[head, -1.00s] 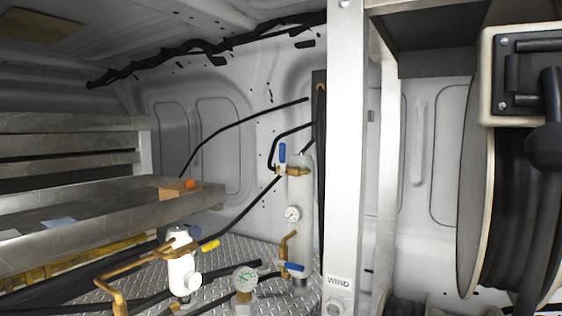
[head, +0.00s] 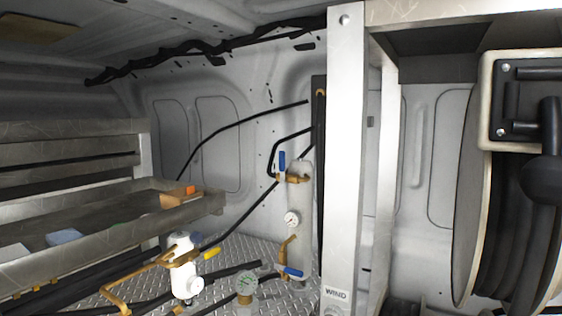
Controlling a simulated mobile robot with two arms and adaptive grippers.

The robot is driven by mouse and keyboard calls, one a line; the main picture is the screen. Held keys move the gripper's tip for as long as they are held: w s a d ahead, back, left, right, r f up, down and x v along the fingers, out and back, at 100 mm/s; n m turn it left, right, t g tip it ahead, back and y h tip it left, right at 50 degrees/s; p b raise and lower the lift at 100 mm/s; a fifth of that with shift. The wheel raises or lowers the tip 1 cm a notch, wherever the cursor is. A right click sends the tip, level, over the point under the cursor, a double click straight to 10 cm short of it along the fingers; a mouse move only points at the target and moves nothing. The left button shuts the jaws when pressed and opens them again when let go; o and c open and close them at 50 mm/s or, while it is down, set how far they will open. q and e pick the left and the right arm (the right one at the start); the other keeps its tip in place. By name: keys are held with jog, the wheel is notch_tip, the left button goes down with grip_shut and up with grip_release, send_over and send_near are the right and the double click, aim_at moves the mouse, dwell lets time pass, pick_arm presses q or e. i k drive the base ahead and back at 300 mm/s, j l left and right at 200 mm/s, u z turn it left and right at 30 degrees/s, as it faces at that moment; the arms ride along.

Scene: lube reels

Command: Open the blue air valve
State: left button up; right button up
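Two blue valve handles show on the grey upright cylinder (head: 300,215) left of the white post. The upper blue handle (head: 282,161) stands upright at the cylinder's top, by a brass fitting (head: 298,179). The lower blue handle (head: 292,272) lies roughly level near the cylinder's foot, by a bent brass pipe (head: 285,250). I cannot tell from the picture which one is the air valve. Neither of my grippers is in view.
Metal shelves (head: 70,225) are at left. A post (head: 345,150) and a hose reel (head: 500,210) stand at right. Black hoses cross behind the cylinder.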

aim_at(281, 153)
jog(key=i+l+u, duration=0.15)
jog(key=i+l, duration=0.15)
jog(key=i+l+u, duration=0.2)
jog(key=l, duration=0.25)
jog(key=i+l+u, duration=0.15)
jog(key=i+l, duration=0.15)
jog(key=l, duration=0.15)
jog(key=j+z, duration=0.1)
jog(key=z, duration=0.25)
jog(key=k+j+z, duration=0.1)
jog(key=z, duration=0.2)
jog(key=k+z, duration=0.1)
jog(key=z, duration=0.25)
